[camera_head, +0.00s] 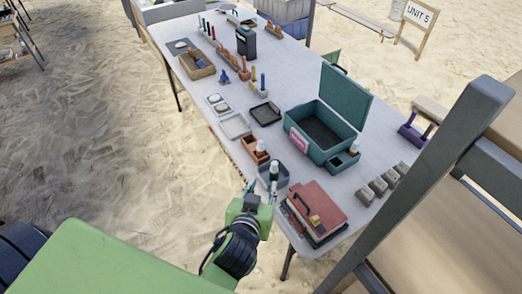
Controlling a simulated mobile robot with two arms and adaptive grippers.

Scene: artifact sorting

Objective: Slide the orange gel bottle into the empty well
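My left gripper (262,188) comes in over the table's near edge. Its two fingertips look spread apart, with nothing clear between them. A pale-topped bottle (274,169) stands in or at the dark grey tray (284,177), just beyond the right fingertip; contact cannot be told. An orange-brown box (248,146) beyond the gripper has open space at its left and a white-topped bottle (260,147) at its right. My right gripper is not in view.
A teal case (300,140) with its lid up stands right of centre; a white-topped bottle (354,149) is at its side bin. A red case (325,205) lies near right. Grey blocks (378,186) line the right edge. Flat trays (235,126) lie left of the teal case.

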